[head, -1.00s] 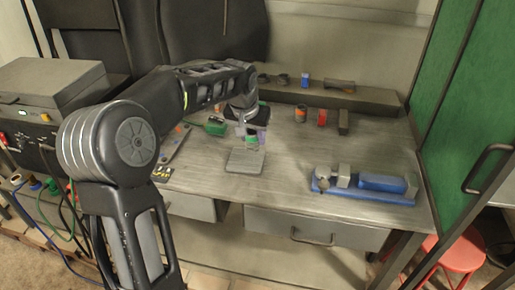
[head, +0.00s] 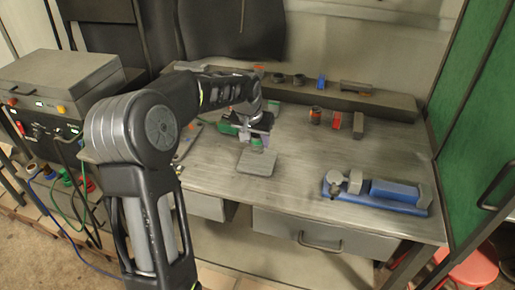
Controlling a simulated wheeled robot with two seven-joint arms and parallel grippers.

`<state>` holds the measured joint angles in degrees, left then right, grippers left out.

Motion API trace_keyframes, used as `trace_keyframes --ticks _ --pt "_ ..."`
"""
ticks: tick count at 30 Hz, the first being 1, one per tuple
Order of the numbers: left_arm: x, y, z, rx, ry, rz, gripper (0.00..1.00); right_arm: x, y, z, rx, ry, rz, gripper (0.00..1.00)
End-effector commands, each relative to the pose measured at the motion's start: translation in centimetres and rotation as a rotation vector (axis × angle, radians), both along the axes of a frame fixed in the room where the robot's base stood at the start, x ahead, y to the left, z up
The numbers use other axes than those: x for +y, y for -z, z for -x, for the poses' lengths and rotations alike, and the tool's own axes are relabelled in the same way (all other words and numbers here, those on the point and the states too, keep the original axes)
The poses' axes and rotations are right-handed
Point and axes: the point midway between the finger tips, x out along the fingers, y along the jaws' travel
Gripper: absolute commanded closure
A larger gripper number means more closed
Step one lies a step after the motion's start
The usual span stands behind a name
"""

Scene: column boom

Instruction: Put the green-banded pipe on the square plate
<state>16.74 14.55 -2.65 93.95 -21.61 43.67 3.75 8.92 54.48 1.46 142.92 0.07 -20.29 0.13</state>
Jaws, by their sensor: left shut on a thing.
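The square plate (head: 256,166) is a grey slab lying flat near the front edge of the workbench, left of the middle. The green-banded pipe (head: 257,144) is small and upright at the plate's back part. My left gripper (head: 258,137) is shut on it from above and hides its upper part. The pipe's lower end is very near the plate's top. I cannot tell whether it touches or hangs just above. My right gripper is not in view.
A blue vise-like fixture (head: 398,194) stands at the bench's right. A green object (head: 227,128) is left of the gripper. The bench between plate and fixture is clear.

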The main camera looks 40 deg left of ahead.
Motion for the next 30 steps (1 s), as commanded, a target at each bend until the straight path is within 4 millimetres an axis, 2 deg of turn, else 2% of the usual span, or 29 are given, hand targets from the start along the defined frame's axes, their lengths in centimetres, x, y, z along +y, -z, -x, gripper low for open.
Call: trace_keyframes --ticks 9,18,30 --pt "0.0 0.2 -0.1 -0.003 0.0 -0.001 1.0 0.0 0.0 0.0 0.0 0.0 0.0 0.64" --pt "0.0 3.6 0.0 -0.001 0.0 0.0 1.0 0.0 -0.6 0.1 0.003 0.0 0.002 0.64" --pt "0.0 4.3 -0.1 -0.003 0.0 0.0 1.0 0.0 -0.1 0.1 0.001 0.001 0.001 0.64"
